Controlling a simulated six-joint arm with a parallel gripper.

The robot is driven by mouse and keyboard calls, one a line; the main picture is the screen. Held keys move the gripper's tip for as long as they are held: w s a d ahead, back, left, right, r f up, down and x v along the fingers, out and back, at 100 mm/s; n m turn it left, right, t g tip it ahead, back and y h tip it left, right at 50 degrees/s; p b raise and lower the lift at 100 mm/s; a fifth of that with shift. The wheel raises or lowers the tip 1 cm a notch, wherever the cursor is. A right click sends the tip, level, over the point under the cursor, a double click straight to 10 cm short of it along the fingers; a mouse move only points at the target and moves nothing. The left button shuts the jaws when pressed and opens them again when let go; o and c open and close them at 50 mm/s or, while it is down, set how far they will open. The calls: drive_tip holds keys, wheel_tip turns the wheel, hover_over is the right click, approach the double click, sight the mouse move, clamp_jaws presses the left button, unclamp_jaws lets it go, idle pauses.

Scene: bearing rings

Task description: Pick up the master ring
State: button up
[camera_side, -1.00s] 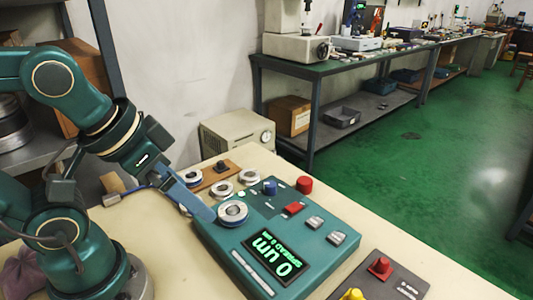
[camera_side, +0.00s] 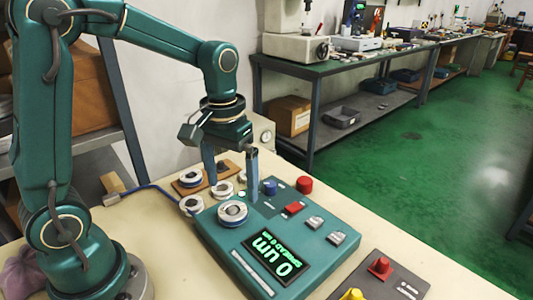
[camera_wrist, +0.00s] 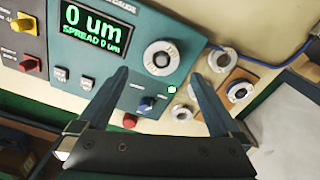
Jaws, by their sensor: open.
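I cannot tell by any label which ring is the master ring. One pale ring sits on a wooden board (camera_side: 190,178); it also shows in the wrist view (camera_wrist: 239,91). A second ring (camera_side: 232,212) sits on the teal gauge box (camera_side: 215,241), and it also shows in the wrist view (camera_wrist: 161,57). My gripper (camera_side: 232,193) is open and empty, fingers pointing down near the box's back edge. In the wrist view its fingertips (camera_wrist: 160,73) frame the box-top ring.
The gauge display (camera_side: 275,254) reads 0 um. A control panel with a red knob (camera_side: 380,266) is at front right. A blue cable crosses the table at left.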

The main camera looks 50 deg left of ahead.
sight(233, 208)
drive_tip(key=shift+s+f, duration=0.1)
drive_tip(key=shift+f, duration=2.8)
clamp_jaws()
drive_tip(key=shift+r, duration=0.15)
